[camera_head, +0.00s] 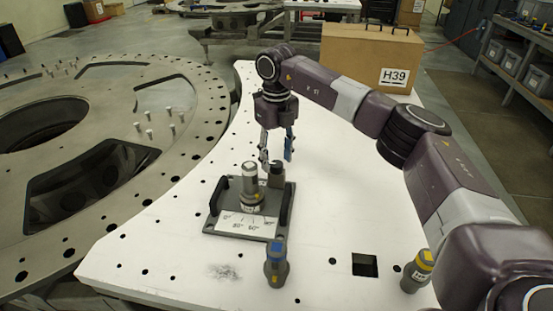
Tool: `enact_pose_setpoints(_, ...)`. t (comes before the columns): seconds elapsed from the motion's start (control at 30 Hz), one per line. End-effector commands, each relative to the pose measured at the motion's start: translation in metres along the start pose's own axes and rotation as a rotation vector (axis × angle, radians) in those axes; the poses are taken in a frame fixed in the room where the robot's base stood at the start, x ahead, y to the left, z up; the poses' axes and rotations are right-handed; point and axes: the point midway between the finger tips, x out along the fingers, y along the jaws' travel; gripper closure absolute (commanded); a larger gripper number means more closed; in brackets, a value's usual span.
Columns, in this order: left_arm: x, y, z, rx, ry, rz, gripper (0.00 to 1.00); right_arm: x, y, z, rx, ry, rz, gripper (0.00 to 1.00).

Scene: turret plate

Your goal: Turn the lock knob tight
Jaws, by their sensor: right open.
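A dark grey fixture plate (212,227) with two black side handles sits on the white table. On it stand a silver-topped upright cylinder (250,180) over a white angle scale (248,222), and a short dark knob (277,174), likely the lock knob, at the back right. My right gripper (276,158) points down just above the dark knob, its two fingers apart, one to each side. I cannot tell whether the fingers touch the knob. My left gripper is not in view.
A grey piece with a blue top (276,265) and one with a yellow top (416,272) stand at the table's front. A square hole (365,265) lies between them. A cardboard box (365,60) marked H39 stands behind my right arm. A large metal ring (205,100) fills the left.

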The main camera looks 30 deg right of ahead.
Motion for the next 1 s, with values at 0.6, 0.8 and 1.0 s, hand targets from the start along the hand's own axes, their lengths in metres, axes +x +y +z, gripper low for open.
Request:
enact_pose_setpoints(0.6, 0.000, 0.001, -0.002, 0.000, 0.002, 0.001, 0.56, -0.107, 0.000, 0.001, 0.001, -0.005, 0.001, 0.56)
enact_pose_setpoints(0.8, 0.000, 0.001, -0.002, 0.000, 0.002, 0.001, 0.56, -0.112, 0.000, 0.001, 0.001, -0.003, 0.000, 0.56)
enact_pose_setpoints(1.0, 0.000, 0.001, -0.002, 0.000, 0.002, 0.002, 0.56, -0.112, 0.000, 0.001, 0.001, -0.003, 0.000, 0.56)
